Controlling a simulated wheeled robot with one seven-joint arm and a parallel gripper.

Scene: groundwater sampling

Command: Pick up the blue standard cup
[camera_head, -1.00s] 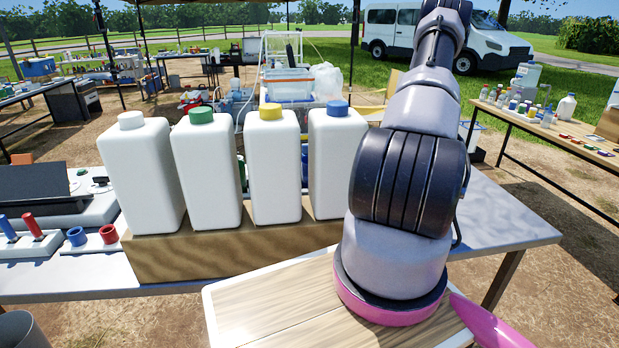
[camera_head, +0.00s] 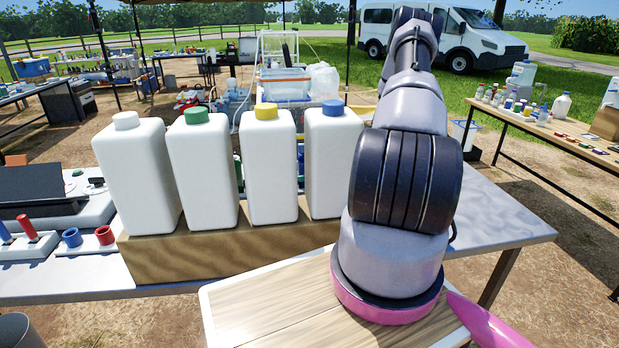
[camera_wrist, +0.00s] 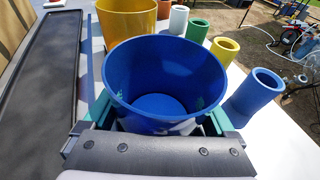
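A large blue cup (camera_wrist: 165,72) stands open-mouthed in the middle of the wrist view, its inside floor visible. My gripper (camera_wrist: 160,118) has one teal-padded finger on each side of it. Both pads press close against the cup wall, with specks of green showing at the wall by each pad, so it looks shut on the cup. Whether the cup's base touches the table is hidden. A smaller, narrower blue cup (camera_wrist: 256,90) stands to the right. The head view hides the gripper and the large cup behind my arm and the white bottles.
A yellow cup (camera_wrist: 126,20) stands just behind the blue one. Smaller yellow (camera_wrist: 223,50), green (camera_wrist: 197,30) and white (camera_wrist: 178,18) cups line the right. A dark tray (camera_wrist: 40,80) lies left. Several white bottles (camera_head: 202,165) stand on a brown block (camera_head: 215,245) before my arm.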

